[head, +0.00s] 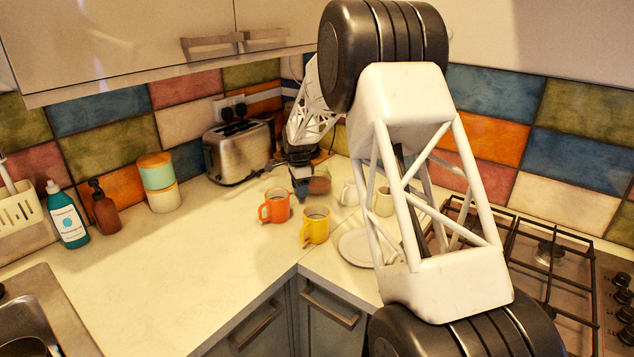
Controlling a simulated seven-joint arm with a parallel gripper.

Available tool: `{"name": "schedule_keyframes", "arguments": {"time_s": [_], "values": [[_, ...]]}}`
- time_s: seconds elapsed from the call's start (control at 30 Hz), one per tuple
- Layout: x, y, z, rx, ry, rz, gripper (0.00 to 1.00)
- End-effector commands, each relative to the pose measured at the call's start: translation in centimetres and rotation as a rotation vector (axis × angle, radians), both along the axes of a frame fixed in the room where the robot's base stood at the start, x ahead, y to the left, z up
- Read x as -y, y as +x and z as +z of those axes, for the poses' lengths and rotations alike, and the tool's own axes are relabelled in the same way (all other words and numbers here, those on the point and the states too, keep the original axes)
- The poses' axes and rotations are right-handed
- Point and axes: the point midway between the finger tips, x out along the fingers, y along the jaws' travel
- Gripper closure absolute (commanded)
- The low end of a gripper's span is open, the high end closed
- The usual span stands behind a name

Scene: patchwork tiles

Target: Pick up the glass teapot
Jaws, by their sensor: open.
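A small brownish see-through vessel (321,181), which looks like the glass teapot, stands on the corner counter, partly hidden behind my gripper. Its handle and spout cannot be made out. My gripper (301,190) points down just left of it, with its fingers low over the counter. It is open, with nothing seen between the fingers. Whether the fingers touch the vessel cannot be told.
An orange mug (275,206) and a yellow mug (315,226) stand in front of my gripper. A small white pot (349,194) and pale plate (356,246) are to the right. A toaster (237,152) stands left. The left counter's front is clear.

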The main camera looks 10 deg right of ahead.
Motion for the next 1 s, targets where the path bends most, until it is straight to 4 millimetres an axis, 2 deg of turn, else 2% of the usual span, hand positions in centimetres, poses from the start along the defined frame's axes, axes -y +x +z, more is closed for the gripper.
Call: {"name": "schedule_keyframes", "arguments": {"time_s": [0.57,0.93,1.0], "values": [[0.0,0.01,-0.16,0.001,0.0,0.0,0.43],[0.01,0.01,-0.16,0.0,0.0,0.0,0.98],[0.0,0.0,-0.16,0.0,0.0,0.0,1.0]]}}
